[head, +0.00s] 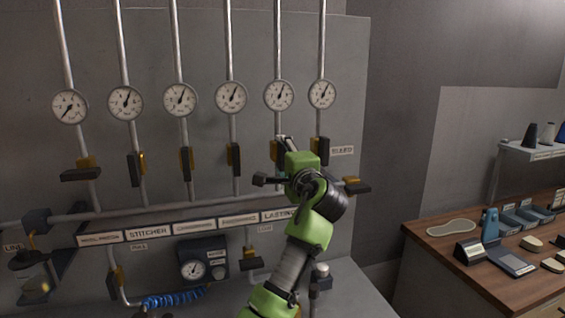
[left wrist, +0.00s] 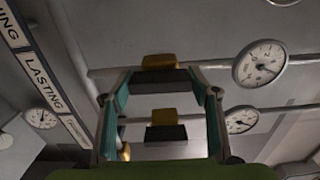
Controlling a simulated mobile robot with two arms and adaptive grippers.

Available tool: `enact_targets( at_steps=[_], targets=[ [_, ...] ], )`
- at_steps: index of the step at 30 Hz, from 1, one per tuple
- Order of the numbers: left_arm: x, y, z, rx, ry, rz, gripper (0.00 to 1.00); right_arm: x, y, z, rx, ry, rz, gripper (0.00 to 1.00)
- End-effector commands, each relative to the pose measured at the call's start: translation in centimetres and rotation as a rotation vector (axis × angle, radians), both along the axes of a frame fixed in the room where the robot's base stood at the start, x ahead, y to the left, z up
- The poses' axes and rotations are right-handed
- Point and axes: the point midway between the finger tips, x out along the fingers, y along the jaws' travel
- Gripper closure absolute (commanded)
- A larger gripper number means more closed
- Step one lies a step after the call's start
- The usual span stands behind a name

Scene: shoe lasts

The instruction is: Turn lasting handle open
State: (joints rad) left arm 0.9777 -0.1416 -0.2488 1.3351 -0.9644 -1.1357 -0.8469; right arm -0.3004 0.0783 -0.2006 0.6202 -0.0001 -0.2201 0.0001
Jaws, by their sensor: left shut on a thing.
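My left gripper (head: 284,150) reaches up to the valve on the fifth pipe, above the LASTING label (head: 279,215) in the head view. Its green wrist and arm cover most of that valve. In the left wrist view the two teal-sided fingers of this gripper (left wrist: 160,84) stand on either side of the lasting handle (left wrist: 160,75), a dark bar with a yellow hub, and are shut on it. The exact contact is hard to see. My right gripper is not in view.
Neighbouring valves with black handles stand close by: the finishing-side one (head: 234,160) and the one on the last pipe (head: 323,150). Round gauges (head: 279,95) sit above. A horizontal handle (head: 355,186) sticks out right of my wrist. A wooden bench (head: 420,238) stands at the right.

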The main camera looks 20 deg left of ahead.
Motion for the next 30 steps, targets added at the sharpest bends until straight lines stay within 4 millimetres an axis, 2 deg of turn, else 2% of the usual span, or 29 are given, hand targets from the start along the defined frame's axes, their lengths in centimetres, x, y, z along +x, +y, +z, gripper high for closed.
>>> enact_targets(
  at_steps=[17,18,19,30],
  targets=[
    [0.01,0.0,-0.12,-0.028,-0.015,0.0,0.66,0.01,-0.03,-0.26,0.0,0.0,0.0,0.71],
    [0.01,0.0,-0.12,-0.028,-0.015,0.0,0.37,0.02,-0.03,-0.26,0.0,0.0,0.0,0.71],
    [0.01,0.0,-0.11,-0.028,-0.015,0.0,0.29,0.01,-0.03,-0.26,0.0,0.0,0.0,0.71],
    [-0.11,-0.09,-0.05,-0.025,-0.016,0.0,0.28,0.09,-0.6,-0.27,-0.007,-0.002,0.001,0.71]
  ],
)
